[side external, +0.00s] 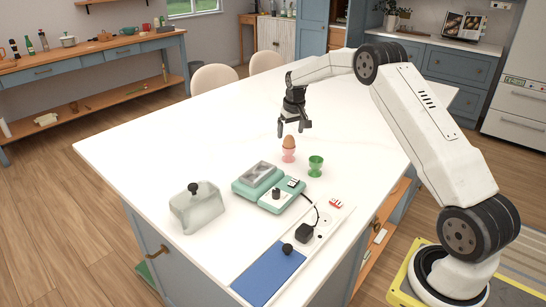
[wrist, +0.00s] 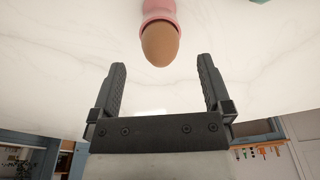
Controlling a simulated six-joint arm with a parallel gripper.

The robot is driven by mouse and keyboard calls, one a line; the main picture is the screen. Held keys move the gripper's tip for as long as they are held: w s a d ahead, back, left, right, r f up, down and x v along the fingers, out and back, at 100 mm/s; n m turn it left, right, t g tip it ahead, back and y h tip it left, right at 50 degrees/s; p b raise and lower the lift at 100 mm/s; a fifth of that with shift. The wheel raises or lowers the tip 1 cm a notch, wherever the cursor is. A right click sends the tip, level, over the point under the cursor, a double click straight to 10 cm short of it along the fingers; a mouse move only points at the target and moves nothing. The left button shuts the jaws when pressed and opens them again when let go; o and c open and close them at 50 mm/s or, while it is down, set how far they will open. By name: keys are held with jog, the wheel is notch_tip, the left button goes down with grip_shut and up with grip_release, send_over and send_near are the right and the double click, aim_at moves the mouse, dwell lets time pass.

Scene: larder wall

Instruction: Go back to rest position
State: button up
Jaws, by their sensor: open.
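My gripper (side external: 294,127) hangs over the white island top, above and just behind a brown egg (side external: 289,142) that stands in a pink egg cup (side external: 288,156). The fingers are apart with nothing between them. In the wrist view my gripper (wrist: 161,82) shows both fingers spread, with the egg (wrist: 160,44) and the pink cup (wrist: 160,12) beyond the fingertips. The egg appears clear of the fingers.
On the island top (side external: 150,150) a green egg cup (side external: 316,166) stands right of the pink one. The far island top is clear.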

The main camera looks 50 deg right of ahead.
jog(key=shift+s+r, duration=0.15)
jog(key=shift+r, duration=0.7)
jog(key=shift+s+r, duration=0.1)
jog(key=shift+r, duration=0.75)
jog(key=shift+a, duration=0.1)
jog(key=shift+a, duration=0.25)
jog(key=s+a+n, duration=0.1)
jog(key=s+a, duration=0.3)
jog(key=a, duration=0.5)
jog(key=s+a+f+n, duration=0.1)
jog(key=s+a, duration=0.8)
jog(key=s, duration=0.2)
jog(key=s+a+f+n+t, duration=0.1)
jog(key=s+a+n, duration=0.1)
jog(key=s+a, duration=0.6)
jog(key=s, duration=0.3)
jog(key=shift+s+a+f+n+y, duration=0.2)
jog(key=shift+a+n+y, duration=0.1)
jog(key=shift+a, duration=0.1)
